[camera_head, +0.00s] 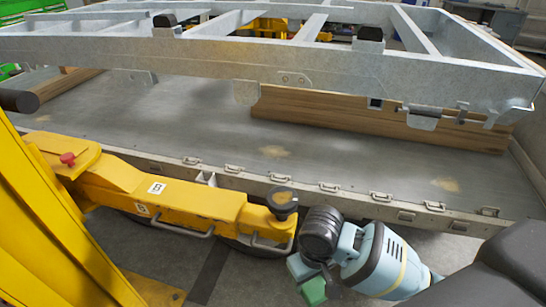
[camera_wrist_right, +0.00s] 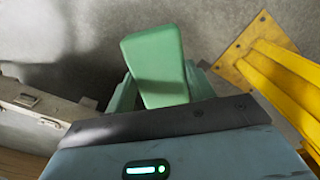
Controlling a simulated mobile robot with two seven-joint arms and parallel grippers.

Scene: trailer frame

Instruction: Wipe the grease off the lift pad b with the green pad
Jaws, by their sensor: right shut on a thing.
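The green pad (camera_head: 313,291) is held in my right gripper (camera_head: 306,277), low in the head view. In the right wrist view the green pad (camera_wrist_right: 153,62) sticks out between the two fingers. A round dark lift pad (camera_head: 283,199) stands on the end of a yellow lift arm (camera_head: 170,196). I take it for lift pad b, but cannot read its name. Its top looks dark and brownish; I cannot make out grease clearly. My right gripper is just right of and below it, and the green pad is apart from it. My left gripper is not in view.
A yellow lift post (camera_head: 50,230) stands at the left. A grey metal trailer frame (camera_head: 190,52) lies over timber beams (camera_head: 340,108) behind a low edge with latches (camera_head: 328,188). Grey floor (camera_head: 250,275) shows below the lift arm.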

